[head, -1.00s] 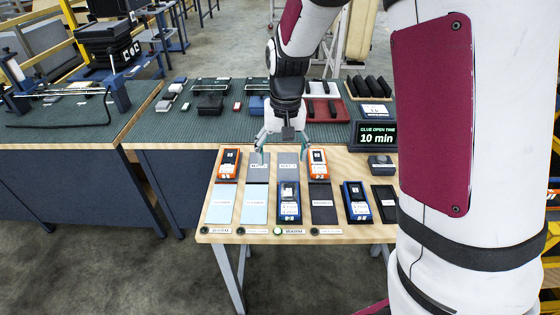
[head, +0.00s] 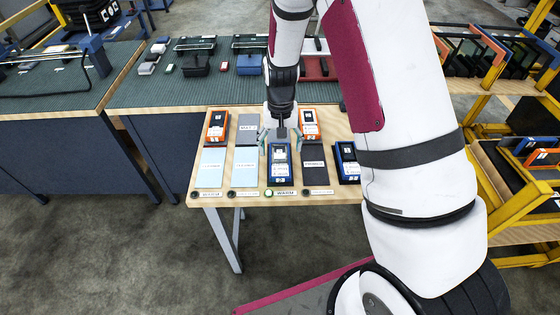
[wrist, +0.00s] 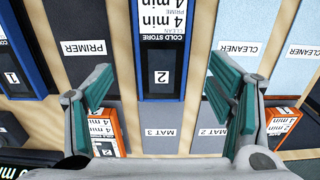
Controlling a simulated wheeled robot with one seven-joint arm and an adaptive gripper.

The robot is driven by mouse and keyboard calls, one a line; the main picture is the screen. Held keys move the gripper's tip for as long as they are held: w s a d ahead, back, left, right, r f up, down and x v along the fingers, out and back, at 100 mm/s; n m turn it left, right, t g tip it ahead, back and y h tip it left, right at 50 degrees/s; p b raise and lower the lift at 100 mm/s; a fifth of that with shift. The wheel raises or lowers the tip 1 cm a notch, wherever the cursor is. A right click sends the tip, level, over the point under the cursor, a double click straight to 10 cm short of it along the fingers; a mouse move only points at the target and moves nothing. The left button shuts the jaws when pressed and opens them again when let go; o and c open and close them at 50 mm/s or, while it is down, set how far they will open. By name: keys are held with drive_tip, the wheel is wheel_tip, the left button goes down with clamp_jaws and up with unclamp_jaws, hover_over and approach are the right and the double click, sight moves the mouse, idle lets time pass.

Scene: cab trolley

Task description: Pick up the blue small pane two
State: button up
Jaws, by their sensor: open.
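The blue small pane two (head: 281,168) lies on the wooden table (head: 222,189) in the front row, between a light blue mat and a dark mat. In the wrist view the blue-edged pane (wrist: 162,68) is in the middle, with a "2" label on its dark end and "COLD STORE, 4 min" text. My gripper (head: 281,143) is above the pane's far end. In the wrist view its green-padded fingers (wrist: 160,80) are spread wide, one on either side of the pane. Nothing is between the pads. The height gap cannot be told.
Another blue pane (head: 346,160), labelled "1" in the wrist view (wrist: 18,50), lies to the right, partly behind my arm. Orange panes (head: 217,126) (head: 309,124) lie in the back row. A dark primer mat (head: 315,165) and light blue cleaner mats (head: 246,168) flank the pane.

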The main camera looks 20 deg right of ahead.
sight(280, 159)
drive_tip(key=f, duration=0.5)
drive_tip(key=shift+s+a+p, duration=0.15)
drive_tip(key=shift+a+p, duration=0.05)
drive_tip(key=shift+p, duration=0.1)
drive_tip(key=c, duration=1.4)
drive_tip(key=shift+r, duration=0.1)
